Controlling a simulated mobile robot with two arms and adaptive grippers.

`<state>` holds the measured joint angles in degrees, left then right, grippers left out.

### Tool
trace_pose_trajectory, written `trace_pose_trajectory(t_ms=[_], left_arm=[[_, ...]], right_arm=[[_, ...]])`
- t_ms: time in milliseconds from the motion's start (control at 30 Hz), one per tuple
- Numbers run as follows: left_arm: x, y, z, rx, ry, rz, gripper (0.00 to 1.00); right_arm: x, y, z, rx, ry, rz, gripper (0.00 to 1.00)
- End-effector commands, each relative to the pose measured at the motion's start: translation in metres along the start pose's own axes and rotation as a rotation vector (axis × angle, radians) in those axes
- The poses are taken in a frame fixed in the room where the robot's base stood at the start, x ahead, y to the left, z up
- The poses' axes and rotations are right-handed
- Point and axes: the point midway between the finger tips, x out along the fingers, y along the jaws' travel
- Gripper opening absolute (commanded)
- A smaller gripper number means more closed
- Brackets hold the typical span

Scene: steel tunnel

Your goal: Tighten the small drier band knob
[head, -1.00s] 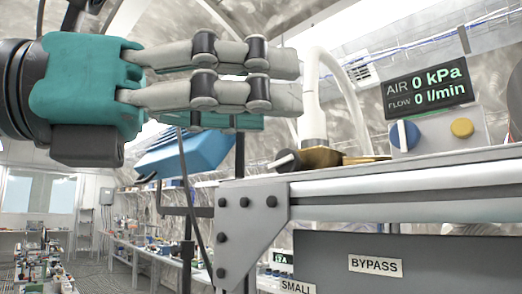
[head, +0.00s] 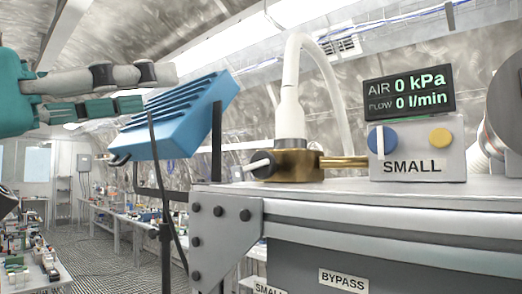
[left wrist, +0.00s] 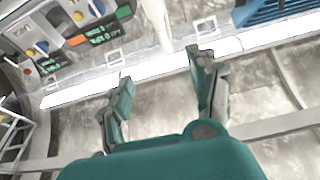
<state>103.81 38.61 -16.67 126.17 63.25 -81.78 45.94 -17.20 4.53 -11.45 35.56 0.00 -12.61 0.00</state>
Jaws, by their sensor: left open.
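A grey control box labelled SMALL (head: 413,166) stands on the bench top in the head view, with a blue knob (head: 382,139) bearing a white pointer and a yellow button (head: 440,137). To its left, a brass fitting (head: 297,164) carries a dark knob (head: 262,165) with a pale lever. I cannot tell which part is the band knob. My left gripper (head: 158,88) is open and empty, in the air at upper left, well apart from these parts. Its open fingers also show in the left wrist view (left wrist: 160,66). My right gripper is not in view.
A black display (head: 409,94) reads 0 kPa and 0 l/min. A white hose (head: 289,100) rises from the brass fitting. A blue ribbed panel (head: 178,115) on a dark stand lies between my left gripper and the fitting. A BYPASS label (head: 343,281) marks the bench front.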

Motion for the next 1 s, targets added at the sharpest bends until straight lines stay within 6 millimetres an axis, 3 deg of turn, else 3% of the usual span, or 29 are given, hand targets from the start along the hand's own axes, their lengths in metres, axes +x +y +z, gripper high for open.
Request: trace_pose_trajectory(t_ms=[33, 133, 267, 367, 1000], left_arm=[[-0.002, -0.001, 0.018, -0.007, -0.097, -0.003, 0.60], [-0.008, -0.001, 0.049, -0.008, -0.238, -0.007, 0.60], [-0.009, -0.001, 0.064, -0.005, -0.307, -0.008, 0.60], [0.000, -0.001, 0.067, -0.006, -0.313, -0.008, 0.60], [0.126, -0.002, 0.103, -0.008, -0.309, -0.007, 0.60]], right_arm=[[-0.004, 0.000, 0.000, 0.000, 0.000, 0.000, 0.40], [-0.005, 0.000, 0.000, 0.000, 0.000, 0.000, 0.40], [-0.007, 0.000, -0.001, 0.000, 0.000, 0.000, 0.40], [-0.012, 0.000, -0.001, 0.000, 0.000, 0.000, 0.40], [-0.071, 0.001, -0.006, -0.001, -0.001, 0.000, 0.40]])
